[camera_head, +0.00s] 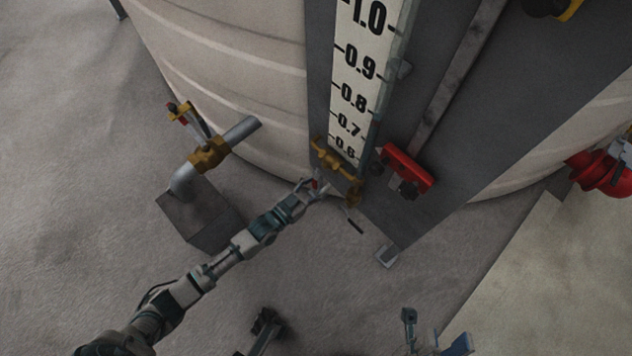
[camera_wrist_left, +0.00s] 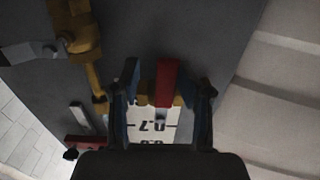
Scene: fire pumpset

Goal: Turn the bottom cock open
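The bottom cock is a brass fitting (camera_head: 350,187) at the lower end of the white level scale. A small red handle (camera_head: 315,183) shows by it, and the same red handle (camera_wrist_left: 163,82) stands upright in the left wrist view. My left gripper (camera_head: 308,187) reaches it from the lower left. In the left wrist view my left gripper (camera_wrist_left: 167,88) is open, its fingers on either side of the handle, with gaps visible. Contact is not clear. Grey and blue parts at the bottom edge of the head view may be my right gripper; its state is unclear.
A grey pipe with a brass valve (camera_head: 207,154) rises from a dark block (camera_head: 200,214) left of my left arm. A red block (camera_head: 405,168) is on the dark panel right of the scale (camera_head: 357,85). Pale tank walls stand behind. The floor in front is mostly clear.

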